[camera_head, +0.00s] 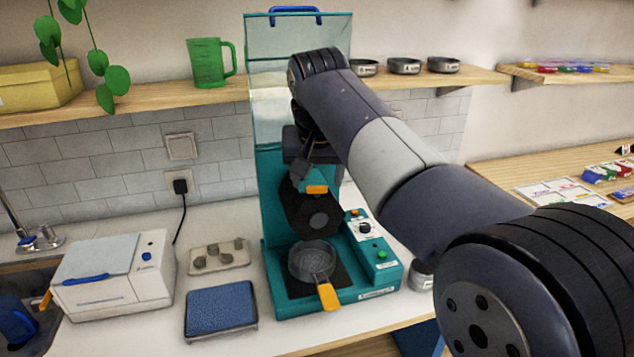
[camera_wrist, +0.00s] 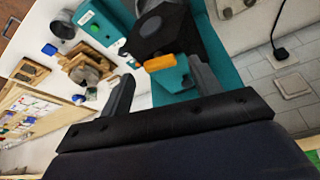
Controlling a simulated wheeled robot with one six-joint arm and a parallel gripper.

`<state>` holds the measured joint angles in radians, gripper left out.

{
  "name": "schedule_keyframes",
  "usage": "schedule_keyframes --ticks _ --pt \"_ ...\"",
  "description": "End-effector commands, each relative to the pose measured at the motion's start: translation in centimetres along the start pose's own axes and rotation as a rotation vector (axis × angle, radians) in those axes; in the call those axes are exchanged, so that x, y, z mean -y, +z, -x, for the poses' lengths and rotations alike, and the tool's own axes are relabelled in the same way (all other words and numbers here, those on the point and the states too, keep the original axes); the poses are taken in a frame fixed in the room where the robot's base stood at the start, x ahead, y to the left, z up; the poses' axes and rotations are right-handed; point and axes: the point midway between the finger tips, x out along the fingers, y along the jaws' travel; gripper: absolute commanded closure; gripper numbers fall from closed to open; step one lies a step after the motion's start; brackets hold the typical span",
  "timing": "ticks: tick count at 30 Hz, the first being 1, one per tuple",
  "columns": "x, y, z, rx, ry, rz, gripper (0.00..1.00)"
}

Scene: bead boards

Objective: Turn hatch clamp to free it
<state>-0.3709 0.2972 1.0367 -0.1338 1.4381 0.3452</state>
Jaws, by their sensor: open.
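The orange tab (camera_head: 317,189), which looks like the hatch clamp, sits at the top of a dark six-sided block (camera_head: 312,215) on the front of the teal machine (camera_head: 268,190). In the wrist view the tab (camera_wrist: 160,62) lies crosswise near the middle top, in the gap between my fingers. My gripper (camera_head: 311,172) is open just above and in front of the tab; it also shows in the wrist view (camera_wrist: 160,70). I see no finger clearly touching the tab. My wrist hides part of the machine's upper front.
A round pan with an orange handle (camera_head: 328,296) stands below the block. A panel with a knob and green button (camera_head: 380,254) is at its right. A white box (camera_head: 115,275), a blue pad (camera_head: 221,308) and a small tray (camera_head: 232,262) stand left. A shelf (camera_head: 120,113) runs behind.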

Motion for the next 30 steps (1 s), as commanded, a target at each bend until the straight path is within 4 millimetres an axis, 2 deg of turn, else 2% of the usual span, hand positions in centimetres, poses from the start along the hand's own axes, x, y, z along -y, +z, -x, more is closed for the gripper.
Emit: schedule_keyframes --ticks 5,14,30 --pt "0.0 0.0 -1.5 0.001 0.0 0.0 0.4" --pt "0.0 0.0 -1.7 0.0 0.0 0.0 0.4" --pt "0.0 0.0 -1.7 0.0 0.0 0.0 0.83"
